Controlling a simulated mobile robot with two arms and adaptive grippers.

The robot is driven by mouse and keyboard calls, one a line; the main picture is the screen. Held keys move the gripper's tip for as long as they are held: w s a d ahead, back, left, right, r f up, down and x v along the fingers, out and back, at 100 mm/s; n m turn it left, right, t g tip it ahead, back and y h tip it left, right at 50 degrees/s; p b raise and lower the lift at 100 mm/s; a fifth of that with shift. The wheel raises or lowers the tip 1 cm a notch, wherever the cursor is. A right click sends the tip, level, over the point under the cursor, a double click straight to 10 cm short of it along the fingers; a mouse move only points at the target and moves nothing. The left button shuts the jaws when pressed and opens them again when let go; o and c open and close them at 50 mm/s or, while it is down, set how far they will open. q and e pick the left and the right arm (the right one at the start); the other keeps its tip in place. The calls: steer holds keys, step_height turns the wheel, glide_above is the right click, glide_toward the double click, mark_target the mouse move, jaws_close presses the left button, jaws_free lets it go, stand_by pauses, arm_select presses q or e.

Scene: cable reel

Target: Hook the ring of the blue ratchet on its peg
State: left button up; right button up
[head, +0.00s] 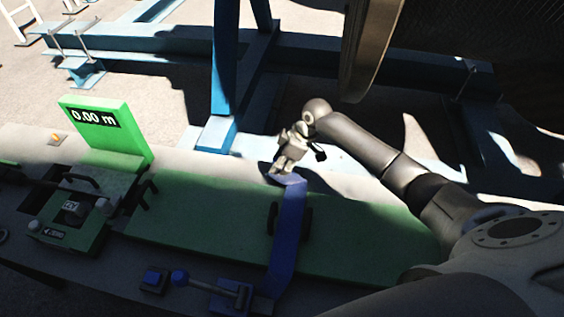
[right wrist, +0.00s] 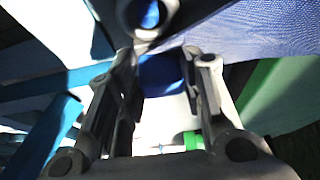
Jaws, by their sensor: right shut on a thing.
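My right gripper (head: 281,172) is shut on the upper end of the blue strap (head: 290,215), above the green bench top. The strap hangs down from it toward the blue ratchet (head: 232,292), which has a blue-knobbed lever, at the front of the bench. In the right wrist view, blue material (right wrist: 160,75) sits between the fingers, and the wide strap (right wrist: 255,30) spreads to the upper right. I cannot clearly make out the ring in the grip. Which piece is its peg is also unclear. My left gripper is not in view.
A green display (head: 105,130) reads 0.00 m at the left, near a green and grey device (head: 70,222). A blue block (head: 155,280) is left of the ratchet. A large reel (head: 370,45) and blue frame (head: 225,75) stand behind. The green bench top (head: 190,220) has clear room.

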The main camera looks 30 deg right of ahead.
steer(key=shift+f, duration=0.4)
stand_by(0.3)
steer(key=o, duration=1.2)
steer(key=shift+r, duration=0.1)
steer(key=v, duration=1.1)
steer(key=shift+s+d+r, duration=0.15)
steer(key=shift+s+r, duration=0.05)
steer(key=shift+r, duration=0.15)
